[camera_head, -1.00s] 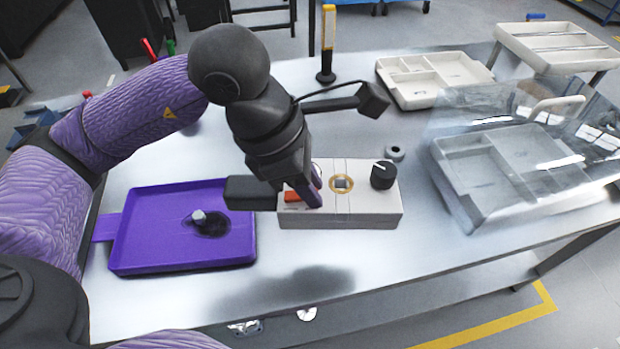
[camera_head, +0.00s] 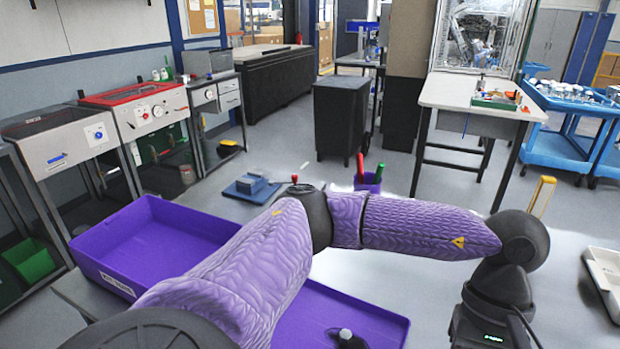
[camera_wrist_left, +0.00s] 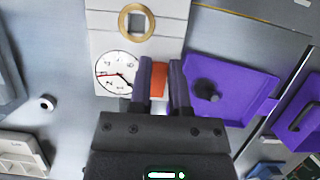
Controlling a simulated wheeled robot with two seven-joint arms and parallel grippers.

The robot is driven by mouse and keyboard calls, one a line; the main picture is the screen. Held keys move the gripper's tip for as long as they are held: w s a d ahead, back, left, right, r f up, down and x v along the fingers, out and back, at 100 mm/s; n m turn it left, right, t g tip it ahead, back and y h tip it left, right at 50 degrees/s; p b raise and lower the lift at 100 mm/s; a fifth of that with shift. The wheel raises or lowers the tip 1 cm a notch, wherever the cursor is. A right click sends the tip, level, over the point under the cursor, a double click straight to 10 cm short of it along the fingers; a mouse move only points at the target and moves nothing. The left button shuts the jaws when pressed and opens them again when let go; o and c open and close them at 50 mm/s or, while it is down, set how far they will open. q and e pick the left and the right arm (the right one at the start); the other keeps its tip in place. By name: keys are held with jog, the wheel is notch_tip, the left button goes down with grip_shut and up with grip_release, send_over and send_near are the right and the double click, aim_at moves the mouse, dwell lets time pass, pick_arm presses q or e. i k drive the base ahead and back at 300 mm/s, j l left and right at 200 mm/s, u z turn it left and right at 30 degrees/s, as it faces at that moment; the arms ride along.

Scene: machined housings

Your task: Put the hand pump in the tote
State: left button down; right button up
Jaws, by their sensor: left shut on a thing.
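A cream block (camera_wrist_left: 170,12) with a white dial gauge (camera_wrist_left: 118,72) and a brass ring (camera_wrist_left: 137,20) lies under my left gripper in the left wrist view; I take it to be the hand pump, but am not certain. My left gripper (camera_wrist_left: 163,68) has its purple fingers shut about an orange part (camera_wrist_left: 158,82) at the block. In the head view only my dark left wrist shows at the bottom right; its fingers and the block are out of frame. The deep purple tote (camera_head: 95,262) with a white label stands at the left. No right gripper shows.
A shallow purple tray (camera_head: 385,322) on the metal table, partly behind my arm, holds a small dark and silver piece (camera_head: 347,336). A grey ring (camera_wrist_left: 47,103) and cream trays (camera_head: 603,268) are also on the table. A purple holder (camera_head: 367,182) has red and green items.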

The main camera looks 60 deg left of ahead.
aim_at(165, 265)
jog(key=k+j+u, duration=0.15)
jog(key=j, duration=0.35)
jog(key=k+j+u, duration=0.1)
jog(key=j, duration=0.4)
jog(key=k+j+u, duration=0.15)
jog(key=j, duration=0.4)
jog(key=k+j+u, duration=0.1)
jog(key=j, duration=0.45)
jog(key=k+j+u, duration=0.15)
jog(key=j, duration=0.4)
